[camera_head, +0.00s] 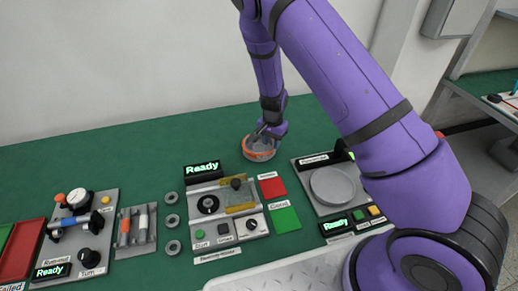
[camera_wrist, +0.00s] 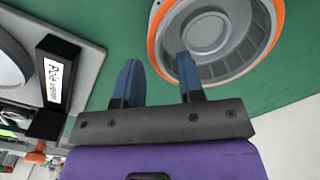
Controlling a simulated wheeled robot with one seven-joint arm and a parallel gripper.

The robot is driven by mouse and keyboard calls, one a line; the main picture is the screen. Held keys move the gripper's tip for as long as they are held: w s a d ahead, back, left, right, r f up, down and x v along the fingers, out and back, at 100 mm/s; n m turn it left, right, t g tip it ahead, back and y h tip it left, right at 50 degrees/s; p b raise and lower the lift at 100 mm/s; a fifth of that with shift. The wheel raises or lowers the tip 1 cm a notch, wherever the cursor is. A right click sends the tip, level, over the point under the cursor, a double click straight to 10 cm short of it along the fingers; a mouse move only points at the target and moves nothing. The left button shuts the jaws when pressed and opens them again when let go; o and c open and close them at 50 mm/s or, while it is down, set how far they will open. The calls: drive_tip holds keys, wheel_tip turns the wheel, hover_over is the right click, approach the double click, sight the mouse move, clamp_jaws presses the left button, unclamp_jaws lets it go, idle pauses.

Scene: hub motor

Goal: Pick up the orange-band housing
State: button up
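The orange-band housing (camera_head: 258,154) is a round grey cup with an orange band around its rim. It rests on the green table near the back, by the wall. In the wrist view the housing (camera_wrist: 237,62) fills the upper right, its top edge cut off by the frame. My gripper (camera_wrist: 158,60) is open, its two blue fingers apart. The right finger overlaps the inside of the housing and the left finger shows outside the orange rim, over green table. I cannot tell how far the fingertips reach down. In the head view my gripper (camera_head: 268,131) partly hides the housing's far side.
A station with a round grey plate (camera_head: 333,186) stands right of the housing. Red (camera_head: 272,187) and green (camera_head: 285,221) pads and a button station (camera_head: 242,226) lie in front. Several grey rings (camera_head: 172,220) lie left. Table left of the housing is clear.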

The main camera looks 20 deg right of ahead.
drive_tip(key=shift+f, duration=1.15)
clamp_jaws()
drive_tip(key=shift+r, duration=0.1)
